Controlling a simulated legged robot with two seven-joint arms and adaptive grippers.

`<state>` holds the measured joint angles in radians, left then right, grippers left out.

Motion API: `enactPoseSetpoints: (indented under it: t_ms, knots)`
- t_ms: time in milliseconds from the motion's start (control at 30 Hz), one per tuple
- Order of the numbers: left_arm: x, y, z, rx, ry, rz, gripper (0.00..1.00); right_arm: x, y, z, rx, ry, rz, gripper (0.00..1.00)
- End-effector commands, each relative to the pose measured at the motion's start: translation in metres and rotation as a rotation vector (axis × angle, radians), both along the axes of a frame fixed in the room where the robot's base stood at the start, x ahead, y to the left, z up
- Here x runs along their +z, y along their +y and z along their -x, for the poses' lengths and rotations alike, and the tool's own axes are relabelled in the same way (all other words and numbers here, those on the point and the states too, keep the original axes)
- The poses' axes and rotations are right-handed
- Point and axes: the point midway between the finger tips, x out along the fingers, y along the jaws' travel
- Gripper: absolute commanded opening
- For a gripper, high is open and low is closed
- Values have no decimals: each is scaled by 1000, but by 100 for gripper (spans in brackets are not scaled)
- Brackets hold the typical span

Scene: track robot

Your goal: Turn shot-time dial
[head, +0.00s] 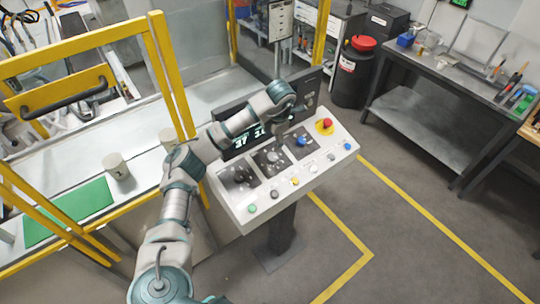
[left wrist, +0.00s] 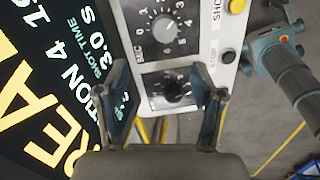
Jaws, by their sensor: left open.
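The shot-time dial (left wrist: 165,28) has a pale knob ringed by digits on a dark plate marked SEC. In the head view it is the middle dial (head: 272,157) on the sloping white control panel (head: 230,205). My left gripper (head: 286,127) is over the panel, close to this dial. In the left wrist view its two fingers are apart and empty (left wrist: 168,92). A black dial (left wrist: 177,89) shows between the fingers, with the shot-time dial above it; contact cannot be told. The screen (left wrist: 60,80) reads SHOT TIME 3.0 S. The knob's pointer is unclear.
A red emergency button (head: 327,123) and a blue knob (head: 302,140) are on the panel's right. Several coloured push buttons line its front edge. A yellow-framed guard (head: 160,50) stands left. An arm, seemingly my right one, shows at the wrist view's right.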

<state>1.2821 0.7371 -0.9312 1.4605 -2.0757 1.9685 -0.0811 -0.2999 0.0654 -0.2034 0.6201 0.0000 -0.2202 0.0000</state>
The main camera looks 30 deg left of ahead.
Motion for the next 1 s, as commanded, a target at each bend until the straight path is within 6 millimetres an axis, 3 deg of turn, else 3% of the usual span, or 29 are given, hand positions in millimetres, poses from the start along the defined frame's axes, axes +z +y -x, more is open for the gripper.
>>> enactPoseSetpoints:
  t_ms: [300, 500, 733, 933, 1000]
  knots:
    - [-72, 11, -7, -1, 1, 3, 68, 14, -13, 0, 4, 0, 16, 0]
    - [-104, 19, -11, -2, 0, 5, 68, 18, -22, -1, 2, 0, 26, 0]
    - [-116, 20, -13, -3, -1, 4, 68, 19, -20, -1, 1, -1, 23, 0]
    - [-116, 19, -13, -3, -2, 4, 68, 18, -6, 0, -2, 0, 7, 0]
    - [-115, 18, -13, -3, -2, 3, 52, 18, -3, 0, -1, -1, 3, 0]
